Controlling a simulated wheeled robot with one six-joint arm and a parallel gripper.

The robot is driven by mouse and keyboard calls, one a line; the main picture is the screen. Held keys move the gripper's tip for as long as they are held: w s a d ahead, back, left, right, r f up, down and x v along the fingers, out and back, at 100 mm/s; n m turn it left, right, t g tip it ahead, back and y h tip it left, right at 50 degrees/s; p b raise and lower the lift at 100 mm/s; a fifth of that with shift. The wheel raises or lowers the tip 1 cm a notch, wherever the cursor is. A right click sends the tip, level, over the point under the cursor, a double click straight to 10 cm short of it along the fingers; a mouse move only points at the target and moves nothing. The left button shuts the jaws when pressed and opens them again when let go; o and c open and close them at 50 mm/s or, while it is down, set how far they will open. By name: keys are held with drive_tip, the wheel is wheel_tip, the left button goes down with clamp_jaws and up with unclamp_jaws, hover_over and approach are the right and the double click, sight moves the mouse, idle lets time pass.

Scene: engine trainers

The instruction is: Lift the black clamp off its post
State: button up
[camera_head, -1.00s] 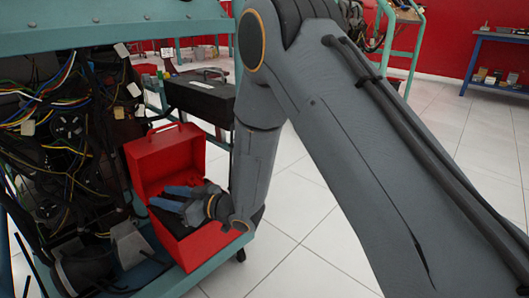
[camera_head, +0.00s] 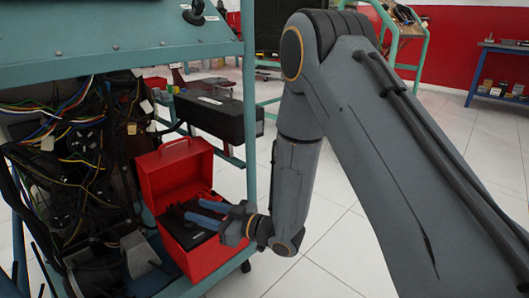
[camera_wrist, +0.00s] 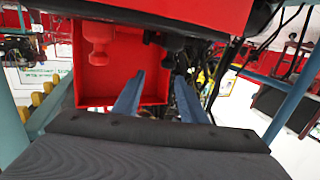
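I cannot pick out the black clamp or its post for certain. A black part (camera_wrist: 165,40) shows in the wrist view beyond my fingertips, beside a red knob-like shape (camera_wrist: 97,42); it may be the clamp. In the head view, my gripper (camera_head: 193,209) reaches over the open red toolbox (camera_head: 198,262) from the right. Dark shapes lie around its fingertips there, too small to tell apart. In the wrist view, the two blue-grey fingers of my gripper (camera_wrist: 159,78) stand apart with nothing seen between them.
The toolbox stands on the teal frame (camera_head: 252,110) of an engine trainer, beside loose wires and dark engine parts (camera_head: 85,190). A black case (camera_head: 215,112) lies behind it. A teal upright stands close to my arm. White floor (camera_head: 335,225) is open to the right.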

drive_tip(key=w+d+r+m+t+h+p, duration=0.1)
drive_tip(key=d+r+m+h+p, duration=0.1)
drive_tip(key=d+r+h+p, duration=0.2)
drive_tip(key=w+d+r+m+t+h+p, duration=0.1)
drive_tip(key=d+r+h+p, duration=0.4)
drive_tip(key=d+r+p, duration=0.6)
drive_tip(key=shift+w+d+r+m+t+h+p, duration=0.25)
drive_tip(key=shift+w+d+m, duration=0.35)
drive_tip(key=shift+d+m, duration=0.6)
drive_tip(key=shift+d+f, duration=0.1)
drive_tip(key=shift+d, duration=0.05)
